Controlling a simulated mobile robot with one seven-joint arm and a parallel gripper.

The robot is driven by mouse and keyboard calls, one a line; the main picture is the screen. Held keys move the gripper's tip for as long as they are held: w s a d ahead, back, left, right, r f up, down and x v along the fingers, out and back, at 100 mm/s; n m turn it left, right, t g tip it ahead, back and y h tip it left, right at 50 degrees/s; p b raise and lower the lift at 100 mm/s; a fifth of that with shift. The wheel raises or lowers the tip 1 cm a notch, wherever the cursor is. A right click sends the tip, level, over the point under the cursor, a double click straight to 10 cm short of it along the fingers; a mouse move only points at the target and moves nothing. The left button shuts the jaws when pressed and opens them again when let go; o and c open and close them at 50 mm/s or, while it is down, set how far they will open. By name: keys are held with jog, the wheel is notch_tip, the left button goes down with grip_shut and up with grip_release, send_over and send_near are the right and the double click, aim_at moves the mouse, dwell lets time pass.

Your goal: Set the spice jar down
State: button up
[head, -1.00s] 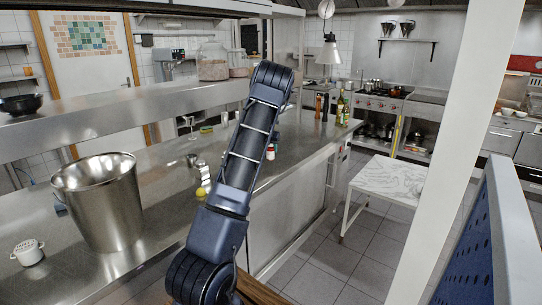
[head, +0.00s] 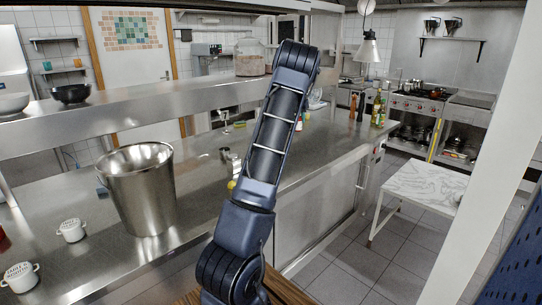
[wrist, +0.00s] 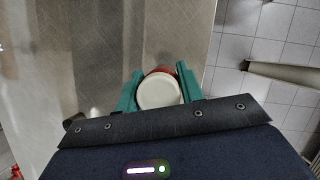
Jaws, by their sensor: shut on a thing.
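The spice jar (wrist: 158,93) shows in the wrist view as a round off-white lid with a red-brown rim behind it. My gripper (wrist: 159,80) has its teal fingers on either side of the jar and is shut on it. The jar is above the steel counter (wrist: 110,45), near the edge where the tiled floor begins. The gap between the jar's base and the counter is hidden. In the head view my arm covers most of the gripper; a small red and white patch beside the arm may be the jar.
A steel bucket (head: 140,190) and white lidded pots (head: 72,230) stand on the counter at left. A small yellow item (head: 232,184) lies left of my arm. Bottles (head: 377,108) stand at the counter's far end. A marble-topped table (head: 425,183) stands at right.

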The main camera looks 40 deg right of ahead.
jog(key=w+a+m, duration=0.1)
jog(key=w+a, duration=1.2)
jog(key=a, duration=0.3)
jog(key=f, duration=1.9)
jog(key=shift+w+d+f, duration=0.1)
jog(key=shift+w+f, duration=0.1)
jog(key=shift+f, duration=0.1)
jog(key=shift+f, duration=0.15)
jog(key=o, duration=1.1)
jog(key=shift+c, duration=0.2)
